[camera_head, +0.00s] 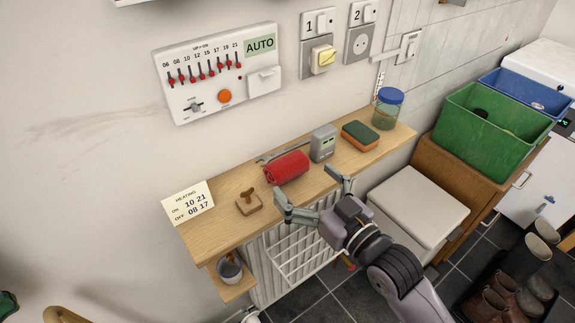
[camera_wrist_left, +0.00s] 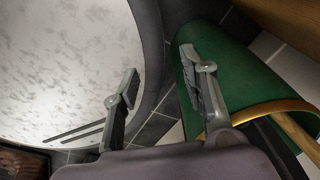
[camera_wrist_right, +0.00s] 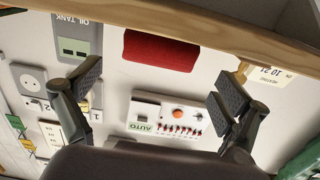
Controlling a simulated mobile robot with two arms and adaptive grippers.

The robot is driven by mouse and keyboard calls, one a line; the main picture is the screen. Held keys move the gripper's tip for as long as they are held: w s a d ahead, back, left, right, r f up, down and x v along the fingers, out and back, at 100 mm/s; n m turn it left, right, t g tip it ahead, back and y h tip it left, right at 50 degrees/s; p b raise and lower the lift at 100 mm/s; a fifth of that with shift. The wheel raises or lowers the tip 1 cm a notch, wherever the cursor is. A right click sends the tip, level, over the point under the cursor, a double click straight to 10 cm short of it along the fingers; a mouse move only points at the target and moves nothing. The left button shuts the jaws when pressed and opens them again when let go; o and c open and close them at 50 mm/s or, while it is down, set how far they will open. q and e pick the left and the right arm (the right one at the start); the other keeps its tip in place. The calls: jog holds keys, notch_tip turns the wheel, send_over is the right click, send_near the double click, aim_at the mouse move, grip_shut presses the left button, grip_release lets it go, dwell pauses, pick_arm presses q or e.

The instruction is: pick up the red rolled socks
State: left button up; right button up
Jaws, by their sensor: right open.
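The red rolled socks (camera_head: 287,167) lie on the wooden shelf (camera_head: 225,215), between a wooden stamp-like piece and a grey box. In the right wrist view the socks (camera_wrist_right: 160,50) show as a red roll above and between the fingertips. My right gripper (camera_head: 310,188) is open and empty, at the shelf's front edge, with its fingers apart and pointing toward the socks without touching them. It also shows in the right wrist view (camera_wrist_right: 158,88). My left gripper (camera_wrist_left: 160,75) shows only in its own wrist view; its fingers are apart with nothing between them.
On the shelf are a wooden piece (camera_head: 248,202), a grey box (camera_head: 323,143), a green-orange sponge (camera_head: 361,135) and a blue-lidded jar (camera_head: 388,109). A radiator (camera_head: 290,255) sits below. A green object (camera_wrist_left: 235,85) is close beside my left gripper.

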aim_at(296, 171)
jog(key=p+x, duration=0.1)
jog(key=x, duration=0.5)
jog(key=shift+r, duration=0.2)
jog(key=shift+d, duration=0.1)
jog(key=shift+c, duration=0.5)
jog(key=c, duration=1.1)
